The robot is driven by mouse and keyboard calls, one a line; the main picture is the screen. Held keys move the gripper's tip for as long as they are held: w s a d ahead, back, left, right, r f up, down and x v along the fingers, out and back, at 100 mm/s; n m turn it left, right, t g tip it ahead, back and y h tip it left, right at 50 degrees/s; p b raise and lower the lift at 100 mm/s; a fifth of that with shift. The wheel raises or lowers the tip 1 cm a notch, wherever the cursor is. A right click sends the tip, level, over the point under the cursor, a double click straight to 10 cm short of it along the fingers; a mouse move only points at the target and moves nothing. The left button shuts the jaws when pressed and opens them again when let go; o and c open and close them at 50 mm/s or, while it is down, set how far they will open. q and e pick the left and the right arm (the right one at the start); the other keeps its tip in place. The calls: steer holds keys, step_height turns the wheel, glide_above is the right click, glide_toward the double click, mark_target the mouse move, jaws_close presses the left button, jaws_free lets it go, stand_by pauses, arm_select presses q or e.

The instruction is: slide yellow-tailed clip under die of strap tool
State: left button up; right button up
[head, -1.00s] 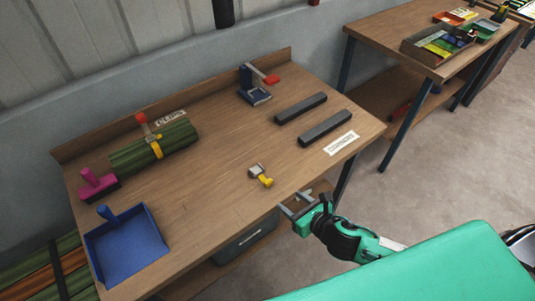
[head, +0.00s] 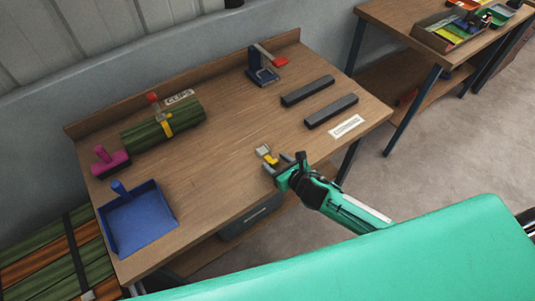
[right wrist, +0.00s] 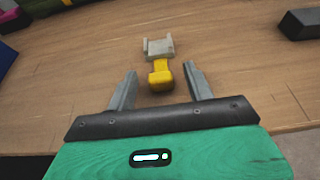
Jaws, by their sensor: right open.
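The yellow-tailed clip (head: 265,152) lies on the workbench near its front edge. In the right wrist view its grey metal head (right wrist: 159,47) points away from me and its yellow tail (right wrist: 160,76) points toward me. My right gripper (head: 278,163) is open at the bench's front edge. In the right wrist view its two fingers (right wrist: 160,88) stand on either side of the tail's near end, with gaps on both sides. The strap tool (head: 263,70), dark blue with a red-ended lever, stands at the back of the bench. My left gripper is not in view.
Two dark bars (head: 318,101) lie right of centre, beside a white label (head: 346,126). A strapped green bundle (head: 185,122), a magenta-handled block (head: 110,161) and a blue dustpan (head: 140,220) occupy the left. The middle of the bench (head: 215,165) is clear.

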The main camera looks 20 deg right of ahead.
steer(key=shift+x, duration=1)
steer(key=c, duration=1.1)
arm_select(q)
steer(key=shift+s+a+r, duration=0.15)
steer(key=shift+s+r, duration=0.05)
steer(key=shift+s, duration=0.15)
